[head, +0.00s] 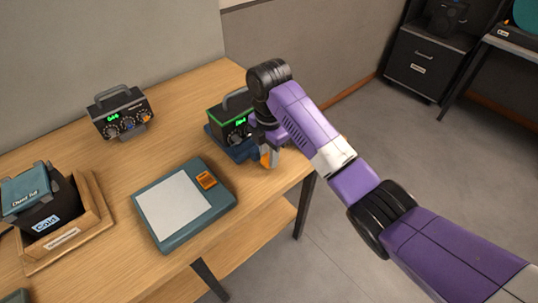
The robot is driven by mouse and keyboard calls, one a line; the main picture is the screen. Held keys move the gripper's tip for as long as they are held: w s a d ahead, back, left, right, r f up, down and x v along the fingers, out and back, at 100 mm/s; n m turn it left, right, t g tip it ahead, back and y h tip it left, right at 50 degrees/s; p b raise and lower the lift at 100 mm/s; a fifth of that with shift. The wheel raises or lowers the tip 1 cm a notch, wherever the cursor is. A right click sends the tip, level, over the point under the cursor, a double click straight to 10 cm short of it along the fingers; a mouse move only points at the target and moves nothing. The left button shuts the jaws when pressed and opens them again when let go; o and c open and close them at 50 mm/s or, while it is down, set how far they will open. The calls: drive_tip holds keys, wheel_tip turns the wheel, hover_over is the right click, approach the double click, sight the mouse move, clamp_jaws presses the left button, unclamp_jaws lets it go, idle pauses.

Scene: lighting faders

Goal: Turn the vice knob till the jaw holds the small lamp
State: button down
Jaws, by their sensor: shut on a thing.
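My gripper (268,157) points down at the right end of the wooden table. It is shut on a part at the near right of a low dark-blue base (232,149), most likely the vice knob, which the fingers largely hide. An orange patch shows at the fingertips; I cannot tell whether it is the knob or a finger. I cannot make out the vice jaw or the small lamp, or whether they touch. My wrist and purple arm cover that area.
A dark box with green edges and a handle (228,121) stands by the blue base. A teal-framed pad (164,238) lies in front. A dialled unit (122,115) stands at the back left, a wooden tray (96,206) at the left. The table's right edge is close to my gripper.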

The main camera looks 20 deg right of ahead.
drive_tip(key=shift+w+d+g+y, duration=0.1)
drive_tip(key=shift+d+g+y, duration=0.1)
drive_tip(key=shift+y, duration=0.4)
drive_tip(key=shift+d+g+y, duration=0.1)
drive_tip(key=shift+g+y, duration=0.1)
drive_tip(key=shift+y, duration=0.4)
drive_tip(key=shift+d+f+g+y+b, duration=0.1)
drive_tip(key=shift+f+g+y+b, duration=0.15)
drive_tip(key=shift+y+b, duration=0.6)
drive_tip(key=shift+g+y, duration=0.25)
drive_tip(key=shift+y, duration=0.4)
drive_tip(key=shift+r, duration=0.1)
drive_tip(key=shift+d, duration=0.1)
drive_tip(key=c, duration=1.4)
unclamp_jaws()
drive_tip(key=shift+c, duration=0.2)
drive_tip(key=shift+r, duration=0.1)
